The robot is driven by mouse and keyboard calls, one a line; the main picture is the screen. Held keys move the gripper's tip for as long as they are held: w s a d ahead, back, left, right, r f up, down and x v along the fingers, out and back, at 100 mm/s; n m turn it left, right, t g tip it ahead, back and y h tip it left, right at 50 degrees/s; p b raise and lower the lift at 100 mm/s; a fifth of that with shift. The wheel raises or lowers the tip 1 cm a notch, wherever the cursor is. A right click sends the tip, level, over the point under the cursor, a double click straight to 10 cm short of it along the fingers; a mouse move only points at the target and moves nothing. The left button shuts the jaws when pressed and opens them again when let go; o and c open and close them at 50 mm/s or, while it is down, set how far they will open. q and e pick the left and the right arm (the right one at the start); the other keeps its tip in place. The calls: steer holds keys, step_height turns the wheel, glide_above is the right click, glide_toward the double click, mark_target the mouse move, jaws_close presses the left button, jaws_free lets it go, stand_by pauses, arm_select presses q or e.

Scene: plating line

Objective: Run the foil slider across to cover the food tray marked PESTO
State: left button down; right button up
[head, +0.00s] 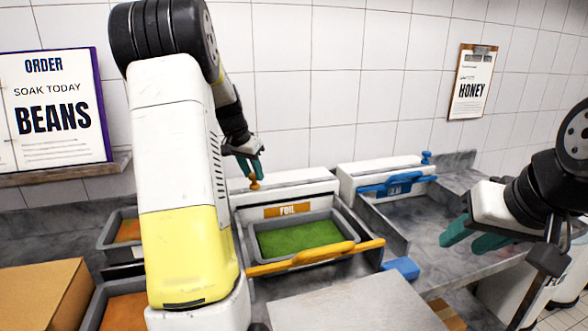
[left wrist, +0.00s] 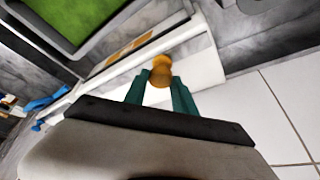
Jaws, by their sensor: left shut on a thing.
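The dispenser marked FOIL (head: 287,210) stands against the back wall. An orange knob (head: 254,184) rises near the left end of its white top. My left gripper (head: 248,166) is shut on this knob; the left wrist view shows the knob (left wrist: 160,66) between the teal fingers. A grey tray of green food (head: 298,239) sits in front of the FOIL label, its green surface uncovered. No PESTO marking is legible. An orange bar (head: 316,257) runs along the tray's front. My right gripper (head: 462,241) is open and empty at the right, above the counter.
A second white unit (head: 387,177) with a blue bar and blue knob (head: 427,157) stands to the right. Trays of orange food (head: 127,230) and a cardboard box (head: 42,297) are at the left. A blue block (head: 402,267) lies right of the green tray.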

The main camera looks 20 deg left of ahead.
arm_select(q)
steer(key=shift+s+a, duration=0.6)
steer(key=shift+a, duration=0.25)
steer(key=shift+s+a, duration=0.6)
steer(key=shift+a, duration=0.25)
steer(key=c, duration=1)
jaws_free()
steer(key=shift+c, duration=0.2)
steer(key=shift+r, duration=0.1)
steer(key=v, duration=0.7)
steer(key=shift+r, duration=0.35)
steer(key=shift+s, duration=0.1)
